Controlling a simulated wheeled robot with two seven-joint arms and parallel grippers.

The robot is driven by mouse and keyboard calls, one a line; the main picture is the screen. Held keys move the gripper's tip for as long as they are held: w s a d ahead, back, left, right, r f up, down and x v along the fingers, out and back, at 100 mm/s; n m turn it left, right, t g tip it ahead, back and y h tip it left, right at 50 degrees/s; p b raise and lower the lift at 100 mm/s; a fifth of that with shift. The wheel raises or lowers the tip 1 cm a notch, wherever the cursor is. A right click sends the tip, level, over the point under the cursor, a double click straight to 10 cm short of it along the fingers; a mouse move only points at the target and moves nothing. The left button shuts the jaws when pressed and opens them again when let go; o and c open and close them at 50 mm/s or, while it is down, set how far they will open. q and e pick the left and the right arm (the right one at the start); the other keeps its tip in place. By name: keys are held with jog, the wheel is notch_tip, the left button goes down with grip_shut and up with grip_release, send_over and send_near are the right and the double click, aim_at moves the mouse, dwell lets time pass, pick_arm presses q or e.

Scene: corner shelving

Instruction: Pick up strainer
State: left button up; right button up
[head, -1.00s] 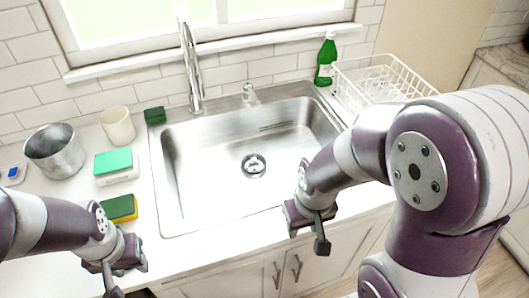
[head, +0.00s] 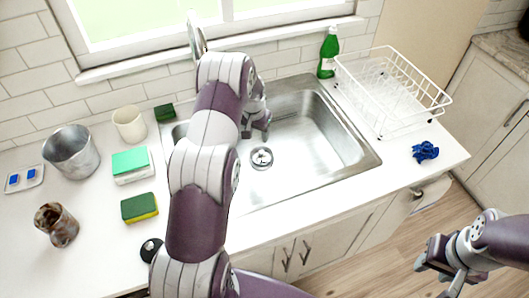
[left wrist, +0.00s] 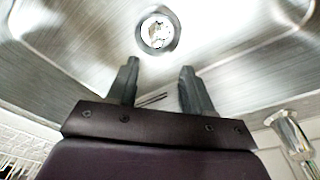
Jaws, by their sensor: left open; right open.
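The strainer (head: 261,158) is a round metal piece sitting in the drain of the steel sink (head: 335,140). It also shows in the left wrist view (left wrist: 157,33), just beyond the fingertips. My left arm reaches over the sink's front edge. My left gripper (head: 258,126) is open and empty over the sink, behind the strainer in the head view. In the left wrist view the two fingers (left wrist: 159,66) stand apart, with the strainer clear of them. My right gripper (head: 445,268) is open and empty at the lower right, over the floor in front of the cabinets.
The faucet (head: 195,38) stands behind the sink, partly hidden by my left arm. A green bottle (head: 328,54) and white dish rack (head: 395,85) stand right. A metal pot (head: 71,152), cup (head: 130,125), sponges (head: 139,207) and brown jar (head: 57,225) stand left. A blue cloth (head: 425,151) lies right.

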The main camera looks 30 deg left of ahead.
aim_at(261, 151)
pick_arm(q)
jog(key=f+p, duration=0.1)
jog(key=f, duration=0.2)
jog(key=w+f+p, duration=0.1)
jog(key=f, duration=0.2)
jog(key=f+p, duration=0.1)
jog(key=f, duration=0.2)
jog(key=shift+w+d+f, duration=0.15)
jog(key=shift+w+f, duration=0.1)
jog(key=shift+w, duration=0.15)
jog(key=shift+w+f, duration=0.15)
jog(key=shift+f, duration=0.2)
grip_shut()
